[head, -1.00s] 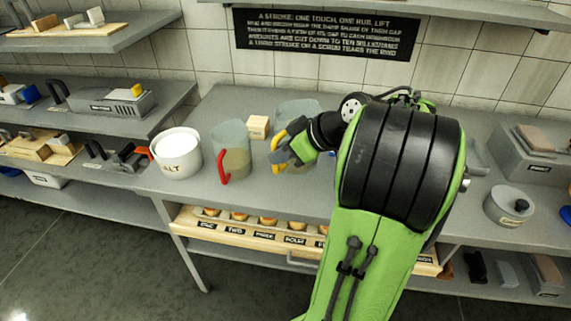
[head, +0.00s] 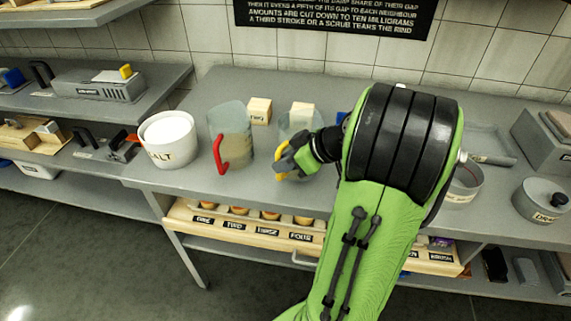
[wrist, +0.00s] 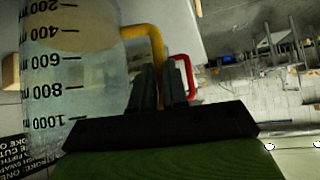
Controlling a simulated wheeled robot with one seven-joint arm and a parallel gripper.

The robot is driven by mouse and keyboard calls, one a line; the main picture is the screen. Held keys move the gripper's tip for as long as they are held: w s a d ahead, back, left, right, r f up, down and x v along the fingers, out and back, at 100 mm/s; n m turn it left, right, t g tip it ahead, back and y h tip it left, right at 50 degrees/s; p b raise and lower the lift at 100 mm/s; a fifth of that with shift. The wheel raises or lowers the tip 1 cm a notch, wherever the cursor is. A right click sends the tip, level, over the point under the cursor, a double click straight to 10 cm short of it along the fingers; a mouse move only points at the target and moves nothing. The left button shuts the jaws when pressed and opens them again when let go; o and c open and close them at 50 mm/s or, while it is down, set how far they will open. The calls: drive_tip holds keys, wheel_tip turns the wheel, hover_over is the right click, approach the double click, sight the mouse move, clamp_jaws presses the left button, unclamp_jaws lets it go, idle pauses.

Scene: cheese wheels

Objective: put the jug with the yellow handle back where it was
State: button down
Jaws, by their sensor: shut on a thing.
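The clear jug with the yellow handle (head: 289,128) is upright at the middle of the counter, partly hidden by my gripper. My gripper (head: 284,164) is shut on its yellow handle (head: 280,175). In the wrist view the handle (wrist: 155,38) runs down to my closed fingers (wrist: 160,88). The jug's wall (wrist: 65,75) there carries printed volume marks. I cannot tell whether its base touches the counter. A second clear jug (head: 232,120), with a red handle (head: 221,155), stands to its left and holds something pale.
The grey counter (head: 195,185) has a white salt pot (head: 168,140) at left. Pale blocks, one (head: 259,110) between the jugs and another (head: 303,113) behind the held jug, stand farther back. A lidded grey pot (head: 540,198) is at right.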

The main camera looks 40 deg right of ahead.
drive_tip(key=shift+f, duration=0.1)
drive_tip(key=c, duration=1.1)
unclamp_jaws()
drive_tip(key=shift+c, duration=0.2)
